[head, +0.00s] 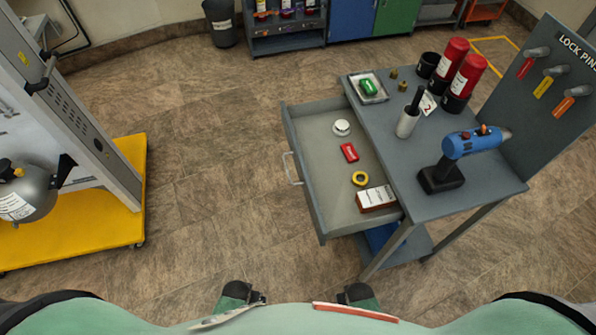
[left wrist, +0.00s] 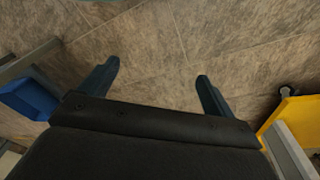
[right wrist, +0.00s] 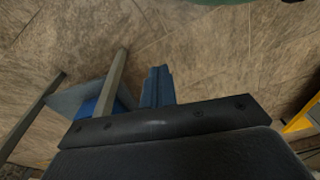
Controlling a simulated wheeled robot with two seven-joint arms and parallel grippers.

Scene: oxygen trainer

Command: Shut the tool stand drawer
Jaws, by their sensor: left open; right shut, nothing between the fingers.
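The tool stand drawer (head: 330,185) is pulled out to the left of the grey tool stand (head: 405,165) in the head view. Its pale handle (head: 291,168) is on the left front face. My left gripper (left wrist: 153,80) is open and empty above the floor. My right gripper (right wrist: 157,85) is shut with nothing in it; a stand leg and blue part show beside it. Neither gripper touches the drawer.
On the stand top are a blue drill (head: 465,150), red-and-black cylinders (head: 460,78) and a small tray with a green item (head: 368,88). A yellow-based trolley (head: 125,225) with a grey tank stands left. The floor between it and the drawer is clear.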

